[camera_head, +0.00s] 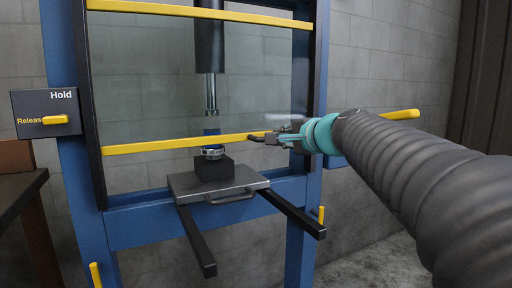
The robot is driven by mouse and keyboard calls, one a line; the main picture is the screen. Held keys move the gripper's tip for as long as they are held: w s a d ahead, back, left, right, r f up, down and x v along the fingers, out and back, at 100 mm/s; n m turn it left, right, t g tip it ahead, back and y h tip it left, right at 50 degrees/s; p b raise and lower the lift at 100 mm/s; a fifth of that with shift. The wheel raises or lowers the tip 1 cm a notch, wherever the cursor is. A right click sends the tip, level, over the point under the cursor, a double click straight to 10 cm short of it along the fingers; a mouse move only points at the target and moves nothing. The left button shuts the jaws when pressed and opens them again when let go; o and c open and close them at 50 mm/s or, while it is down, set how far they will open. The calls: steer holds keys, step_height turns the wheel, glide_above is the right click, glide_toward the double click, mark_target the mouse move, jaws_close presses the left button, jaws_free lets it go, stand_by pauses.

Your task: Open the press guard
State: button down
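The press guard is a see-through panel with an upper yellow bar (200,12) and a lower yellow bar (160,145), set between dark side rails. The finger gap is too small to make out.
The blue press frame (72,150) holds a ram (210,92) above a black block (214,168) on a grey handled plate (188,185). Two dark rails (196,243) jut forward. A Hold/Release box (46,112) is at left, beside a dark table (22,190).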

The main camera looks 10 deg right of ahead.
step_height(320, 180, up, 13)
steer(key=p, duration=0.2)
steer(key=shift+f+p, duration=0.2)
steer(key=shift+p, duration=0.1)
steer(key=c, duration=1.2)
jaws_free()
steer(key=v, duration=1.2)
